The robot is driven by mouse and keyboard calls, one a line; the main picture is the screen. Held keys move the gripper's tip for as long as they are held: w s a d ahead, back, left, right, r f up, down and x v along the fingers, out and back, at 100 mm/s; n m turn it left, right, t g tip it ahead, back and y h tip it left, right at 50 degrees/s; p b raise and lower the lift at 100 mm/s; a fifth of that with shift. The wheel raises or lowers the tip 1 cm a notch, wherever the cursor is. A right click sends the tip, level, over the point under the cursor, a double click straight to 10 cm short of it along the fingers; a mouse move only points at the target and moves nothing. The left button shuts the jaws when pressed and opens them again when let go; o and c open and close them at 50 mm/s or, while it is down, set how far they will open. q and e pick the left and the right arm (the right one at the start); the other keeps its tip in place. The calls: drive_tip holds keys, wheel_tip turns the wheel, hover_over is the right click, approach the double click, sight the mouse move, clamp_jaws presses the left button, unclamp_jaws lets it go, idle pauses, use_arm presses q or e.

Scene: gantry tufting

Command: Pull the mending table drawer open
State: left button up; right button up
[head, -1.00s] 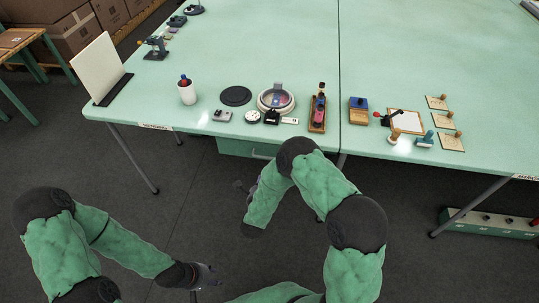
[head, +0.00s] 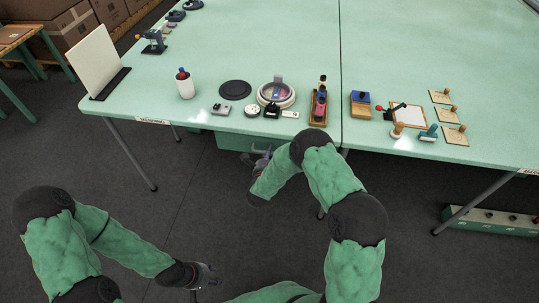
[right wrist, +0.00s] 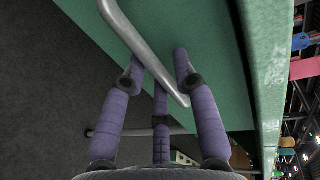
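The mending table drawer (head: 232,141) is a green box under the table's front edge, left of the table seam, and looks shut. In the right wrist view its green front (right wrist: 215,60) carries a grey metal bar handle (right wrist: 150,60). My right gripper (head: 263,156) is at the drawer. In the right wrist view its purple padded fingers (right wrist: 160,62) are spread, with the bar running diagonally between and across them; firm contact cannot be told. The handle is hidden in the head view. My left gripper (head: 210,274) hangs low over the floor, away from the table; its fingers are too small to judge.
The pale green table (head: 300,30) holds a white cup (head: 185,88), a round glass-topped device (head: 276,93), a wooden holder (head: 318,105) and a clipboard (head: 408,115) near its front edge. Table legs (head: 130,155) stand at left and right. The dark floor before the drawer is open.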

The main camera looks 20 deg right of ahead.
drive_tip(key=shift+w, duration=0.1)
clamp_jaws()
